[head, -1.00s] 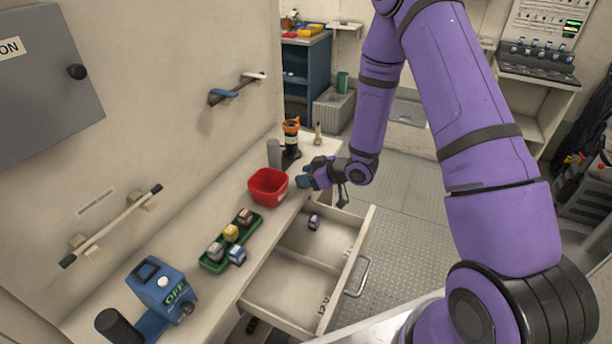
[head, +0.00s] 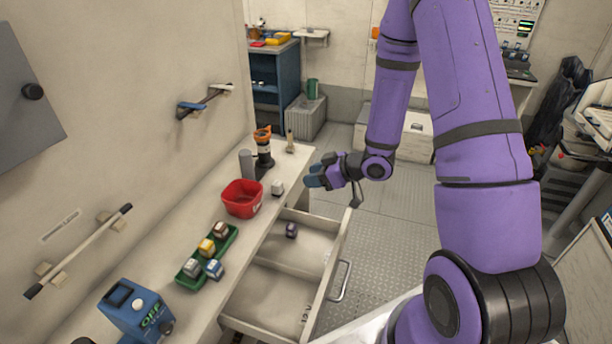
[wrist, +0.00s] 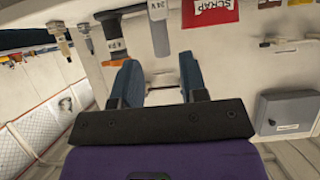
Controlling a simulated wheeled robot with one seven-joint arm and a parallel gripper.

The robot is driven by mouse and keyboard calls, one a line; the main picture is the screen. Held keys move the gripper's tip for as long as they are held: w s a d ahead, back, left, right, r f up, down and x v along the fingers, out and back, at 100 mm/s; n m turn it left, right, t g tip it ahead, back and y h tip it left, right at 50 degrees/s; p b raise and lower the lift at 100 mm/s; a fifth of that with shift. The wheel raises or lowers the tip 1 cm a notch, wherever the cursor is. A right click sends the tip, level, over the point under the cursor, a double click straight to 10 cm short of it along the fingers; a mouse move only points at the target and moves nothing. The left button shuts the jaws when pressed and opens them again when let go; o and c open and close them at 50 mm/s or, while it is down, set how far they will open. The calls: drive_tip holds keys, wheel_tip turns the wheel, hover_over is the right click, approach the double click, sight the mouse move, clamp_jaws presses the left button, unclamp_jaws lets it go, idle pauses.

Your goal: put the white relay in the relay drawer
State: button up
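The white relay (head: 278,188) is a small pale block on the bench, just right of the red bin. My gripper (head: 312,178) is in the air past the bench edge, right of the relay and apart from it. In the wrist view its two blue fingers (wrist: 160,88) are spread, with no held object clear between them. The relay drawer (head: 334,262) is pulled out below the bench. A divider splits it into two compartments. The far one holds a small dark purple relay (head: 291,230); the near one looks empty and has a 12 V mark.
A red bin (head: 242,200) stands on the bench, marked SCRAP in the wrist view. A green tray (head: 226,245) with several relays, a blue device (head: 135,308), a grey cylinder (head: 246,164) and an orange-topped black item (head: 264,150) also stand there.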

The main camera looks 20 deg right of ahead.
drive_tip(key=w+d+r+m+t+h, duration=0.1)
drive_tip(key=d+r+h, duration=0.15)
drive_tip(key=r, duration=0.25)
drive_tip(key=d+r+m+h, duration=0.1)
drive_tip(key=r+h, duration=0.2)
drive_tip(key=r, duration=0.3)
drive_tip(key=s+r+m+g+h, duration=0.2)
drive_tip(key=s+r+m+h, duration=0.3)
drive_tip(key=s+r, duration=0.8)
wheel_tip(320, 180, up, 4)
drive_tip(key=shift+s+d+f, duration=0.2)
drive_tip(key=shift+d, duration=0.25)
drive_tip(key=s+a+r, duration=0.1)
drive_tip(key=s, duration=0.3)
drive_tip(key=s+a+r+m+g+y, duration=0.1)
drive_tip(key=s+a, duration=0.1)
drive_tip(key=s, duration=0.3)
drive_tip(key=s+a+r+m+g+y, duration=0.1)
drive_tip(key=s+r, duration=0.1)
drive_tip(key=s, duration=0.3)
drive_tip(key=shift+s+a, duration=0.25)
drive_tip(key=shift+a, duration=0.15)
drive_tip(key=shift+c, duration=0.4)
